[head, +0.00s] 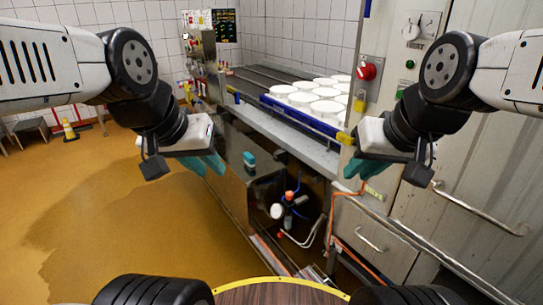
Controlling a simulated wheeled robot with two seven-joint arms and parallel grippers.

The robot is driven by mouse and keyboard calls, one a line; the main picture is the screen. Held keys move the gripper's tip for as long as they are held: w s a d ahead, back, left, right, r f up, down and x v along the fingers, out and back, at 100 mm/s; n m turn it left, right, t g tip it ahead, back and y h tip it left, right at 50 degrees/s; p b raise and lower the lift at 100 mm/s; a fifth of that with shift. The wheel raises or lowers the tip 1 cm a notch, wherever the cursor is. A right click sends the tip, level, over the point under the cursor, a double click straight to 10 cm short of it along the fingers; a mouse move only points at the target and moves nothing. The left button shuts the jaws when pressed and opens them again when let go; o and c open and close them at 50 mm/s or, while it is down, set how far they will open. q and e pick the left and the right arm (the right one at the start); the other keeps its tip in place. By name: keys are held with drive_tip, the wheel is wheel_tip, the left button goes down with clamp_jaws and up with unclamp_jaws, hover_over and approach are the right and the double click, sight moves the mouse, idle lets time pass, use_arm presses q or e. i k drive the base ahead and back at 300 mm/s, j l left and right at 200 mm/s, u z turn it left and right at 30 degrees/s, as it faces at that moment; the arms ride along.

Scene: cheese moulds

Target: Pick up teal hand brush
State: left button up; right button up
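A small teal object (249,160), which looks like the teal hand brush, sits near the centre of the head view. It is at the upper edge of the metal cabinet below the conveyor, and its shape is too small to make out fully. My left gripper (206,167) has teal fingers and hangs to the left of it, apart from it; it looks open and empty. My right gripper (366,168) is well to the right of it, in front of the machine's metal panel, and also looks open and empty.
White round moulds (318,98) stand on the conveyor behind a blue rail (300,117). An open cabinet bay holds pipes and an orange hose (331,210). A red button (367,72) and a door handle (478,207) are at right.

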sight(249, 158)
drive_tip(key=u, duration=0.3)
drive_tip(key=z, duration=2.35)
drive_tip(key=u, duration=2.35)
drive_tip(key=i+j+z, duration=0.35)
drive_tip(key=i+j, duration=1.45)
drive_tip(key=i, duration=0.15)
